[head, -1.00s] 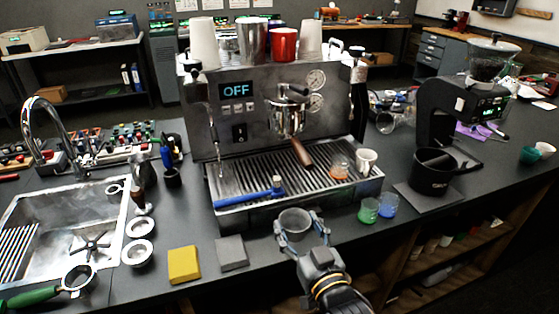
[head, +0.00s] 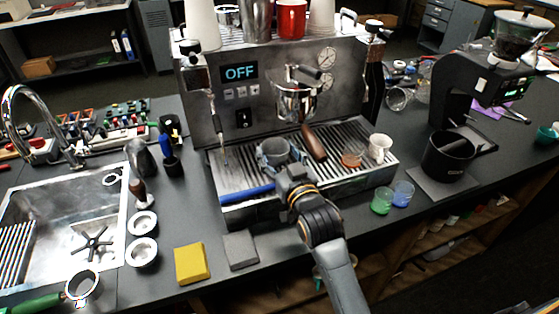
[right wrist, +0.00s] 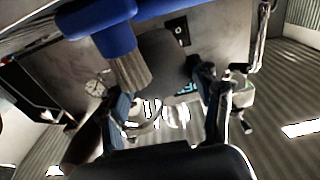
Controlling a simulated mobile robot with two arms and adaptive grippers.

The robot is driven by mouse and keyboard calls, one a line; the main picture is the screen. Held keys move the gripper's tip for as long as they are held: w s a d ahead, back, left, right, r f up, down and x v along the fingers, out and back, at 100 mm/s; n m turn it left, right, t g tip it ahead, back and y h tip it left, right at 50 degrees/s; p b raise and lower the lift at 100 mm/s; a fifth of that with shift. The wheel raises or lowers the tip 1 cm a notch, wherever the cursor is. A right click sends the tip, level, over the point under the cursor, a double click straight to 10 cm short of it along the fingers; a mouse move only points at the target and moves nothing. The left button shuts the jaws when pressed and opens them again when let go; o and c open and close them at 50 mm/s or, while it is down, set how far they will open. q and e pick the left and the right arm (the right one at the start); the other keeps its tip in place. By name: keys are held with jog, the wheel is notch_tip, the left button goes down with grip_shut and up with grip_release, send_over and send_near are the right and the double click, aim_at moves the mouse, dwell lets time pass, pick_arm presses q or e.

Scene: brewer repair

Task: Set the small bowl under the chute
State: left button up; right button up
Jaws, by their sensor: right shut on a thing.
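The small grey bowl (head: 270,149) is in my right gripper (head: 279,158), over the left-middle part of the espresso machine's drip tray. I cannot tell whether it touches the grate. In the right wrist view the grey bowl (right wrist: 165,62) shows between the two fingers, beside the bristles of a blue-handled brush. The black grinder (head: 470,85) stands at the right, well away from the bowl. I cannot make out its chute clearly. My left gripper is out of view.
The blue brush (head: 246,192) lies at the tray's front edge, close to my gripper. A portafilter (head: 312,140) hangs right of the bowl. A black knock box (head: 447,157) stands before the grinder. Sponges (head: 190,264) lie at the front.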

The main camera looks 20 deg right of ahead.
aim_at(279, 166)
jog(key=f, duration=0.3)
jog(key=shift+w+f, duration=0.2)
jog(key=shift+f, duration=0.05)
jog(key=shift+s, duration=0.15)
jog(key=shift+f, duration=0.15)
jog(key=o, duration=1.2)
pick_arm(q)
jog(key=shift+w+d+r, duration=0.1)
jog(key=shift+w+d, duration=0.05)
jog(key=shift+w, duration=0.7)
